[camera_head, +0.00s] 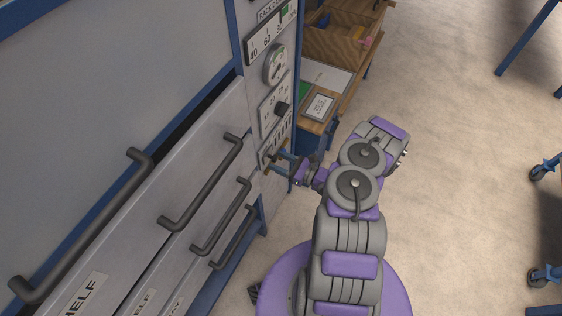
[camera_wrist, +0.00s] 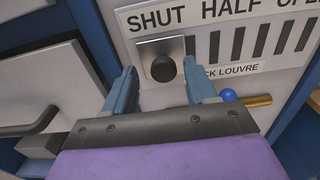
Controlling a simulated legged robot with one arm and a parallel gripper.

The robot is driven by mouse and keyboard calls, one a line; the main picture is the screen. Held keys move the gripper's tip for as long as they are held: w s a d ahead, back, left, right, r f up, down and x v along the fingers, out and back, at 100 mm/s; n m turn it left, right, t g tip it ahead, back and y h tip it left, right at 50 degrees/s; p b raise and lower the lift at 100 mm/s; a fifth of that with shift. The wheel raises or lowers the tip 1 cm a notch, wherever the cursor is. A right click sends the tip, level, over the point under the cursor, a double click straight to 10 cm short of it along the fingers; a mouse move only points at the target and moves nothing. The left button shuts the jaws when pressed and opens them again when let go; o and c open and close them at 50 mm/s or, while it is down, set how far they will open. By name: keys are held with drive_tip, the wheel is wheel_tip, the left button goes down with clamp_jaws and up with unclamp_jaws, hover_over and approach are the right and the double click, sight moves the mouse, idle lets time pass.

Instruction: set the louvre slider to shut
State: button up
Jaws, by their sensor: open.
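The louvre panel (camera_wrist: 225,50) fills the upper part of the wrist view, with the words SHUT, HALF and a cut-off OPEN above a row of dark slots. The slider, a metal plate with a round dark knob (camera_wrist: 163,68), sits at the left end, under the word SHUT. My gripper (camera_wrist: 162,80) is open, with one blue finger on each side of the knob in the picture. I cannot tell whether either finger touches it. In the head view my gripper (camera_head: 274,164) is at the lower part of the narrow control column, and the slider is not clear there.
A blue ball on a brass rod (camera_wrist: 255,101) is close by the right finger. Above the louvre are a dark rotary knob (camera_head: 281,108) and a dial (camera_head: 276,63). Drawers with dark handles (camera_head: 205,185) are to the left.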

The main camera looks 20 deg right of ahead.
drive_tip(key=p+v, duration=0.3)
drive_tip(key=v, duration=1.4)
drive_tip(key=shift+d, duration=0.25)
drive_tip(key=shift+s+f, duration=0.15)
